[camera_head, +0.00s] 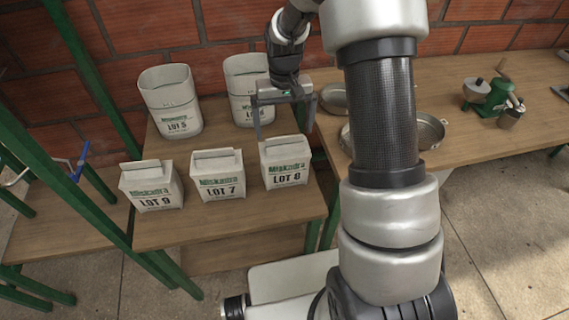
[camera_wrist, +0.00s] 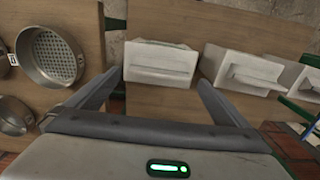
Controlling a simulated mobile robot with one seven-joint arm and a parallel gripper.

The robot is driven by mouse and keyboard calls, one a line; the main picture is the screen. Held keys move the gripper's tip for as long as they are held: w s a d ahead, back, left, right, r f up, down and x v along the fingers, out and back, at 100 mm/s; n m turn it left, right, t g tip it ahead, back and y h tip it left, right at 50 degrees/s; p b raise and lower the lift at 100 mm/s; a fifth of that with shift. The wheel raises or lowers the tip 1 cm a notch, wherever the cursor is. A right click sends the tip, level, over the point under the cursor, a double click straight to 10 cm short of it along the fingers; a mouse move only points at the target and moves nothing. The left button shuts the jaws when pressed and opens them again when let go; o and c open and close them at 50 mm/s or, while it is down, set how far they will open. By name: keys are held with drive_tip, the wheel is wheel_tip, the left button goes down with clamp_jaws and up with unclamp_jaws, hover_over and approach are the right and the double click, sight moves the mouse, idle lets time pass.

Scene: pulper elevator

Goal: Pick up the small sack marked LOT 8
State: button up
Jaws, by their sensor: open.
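The small white sack marked LOT 8 (camera_head: 287,165) stands upright at the right end of the front row on the wooden table. Its folded top ridge faces up. My gripper (camera_head: 284,122) is open and empty, just behind and above this sack, with its fingers pointing down. In the wrist view the sack (camera_wrist: 160,64) lies beyond the fingertips of my gripper (camera_wrist: 158,82), roughly centred between them. I see no contact between fingers and sack.
Small sacks LOT 7 (camera_head: 218,175) and LOT 9 (camera_head: 151,187) stand to its left. Two taller open sacks, LOT 5 (camera_head: 171,102) and one with a partly hidden label (camera_head: 240,82), stand behind. Metal pans (camera_head: 430,130) and a green grinder (camera_head: 490,97) occupy the right table.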

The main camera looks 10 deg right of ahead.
sight(284, 144)
drive_tip(key=shift+f, duration=2.7)
drive_tip(key=shift+r, duration=0.1)
drive_tip(key=c, duration=2)
